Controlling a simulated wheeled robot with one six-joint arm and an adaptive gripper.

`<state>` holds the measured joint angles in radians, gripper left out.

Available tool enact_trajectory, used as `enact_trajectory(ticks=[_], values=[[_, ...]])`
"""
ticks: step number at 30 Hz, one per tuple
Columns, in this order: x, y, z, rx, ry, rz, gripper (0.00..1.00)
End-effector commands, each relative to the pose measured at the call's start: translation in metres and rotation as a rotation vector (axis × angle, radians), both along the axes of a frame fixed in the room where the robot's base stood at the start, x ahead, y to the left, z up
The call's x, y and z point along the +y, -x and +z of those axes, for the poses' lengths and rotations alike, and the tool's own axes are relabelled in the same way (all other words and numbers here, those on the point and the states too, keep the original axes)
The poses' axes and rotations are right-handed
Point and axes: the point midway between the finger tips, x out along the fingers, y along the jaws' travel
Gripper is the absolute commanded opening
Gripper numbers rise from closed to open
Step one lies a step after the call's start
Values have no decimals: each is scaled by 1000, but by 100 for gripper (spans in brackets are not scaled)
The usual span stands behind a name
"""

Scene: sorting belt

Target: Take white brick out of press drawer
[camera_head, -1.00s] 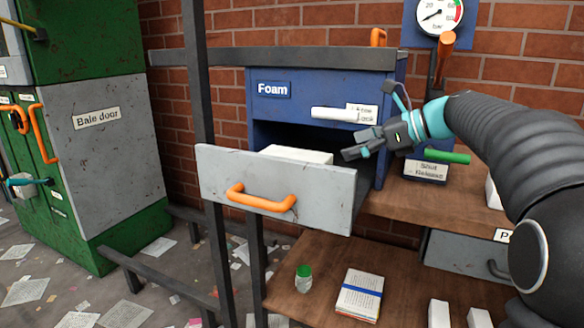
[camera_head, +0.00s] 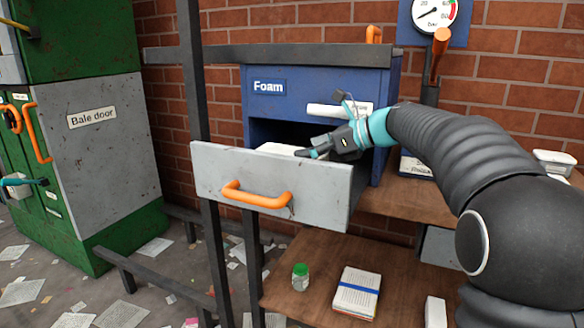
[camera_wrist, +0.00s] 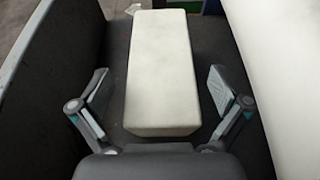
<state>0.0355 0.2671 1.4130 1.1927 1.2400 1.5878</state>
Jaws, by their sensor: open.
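The white brick (camera_wrist: 162,70) lies in the open press drawer, and the wrist view shows it lengthwise between the two fingers of my gripper (camera_wrist: 160,98). There is a gap on each side of the brick. In the head view the drawer (camera_head: 325,193) is pulled out of the blue press marked Foam, with an orange handle (camera_head: 256,196) on its grey front. The brick (camera_head: 281,149) shows partly above the drawer front. My gripper (camera_head: 318,150) is over the right part of the drawer, open and empty. Its fingertips are partly hidden by the drawer front.
A dark post (camera_head: 196,100) stands left of the drawer. The lower shelf holds a green-lidded jar (camera_head: 300,278) and a banded paper stack (camera_head: 357,293). A green baler stands at far left.

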Motion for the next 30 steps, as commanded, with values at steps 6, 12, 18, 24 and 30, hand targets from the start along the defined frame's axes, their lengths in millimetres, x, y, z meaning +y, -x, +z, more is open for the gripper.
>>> enact_trajectory(ticks=[6,12,18,24,30], values=[[27,-10,-15,1,0,3,100],[31,-12,-17,0,0,0,100],[31,-12,-17,0,0,0,72],[31,-12,-16,0,0,0,28],[31,-12,-17,1,0,1,28]])
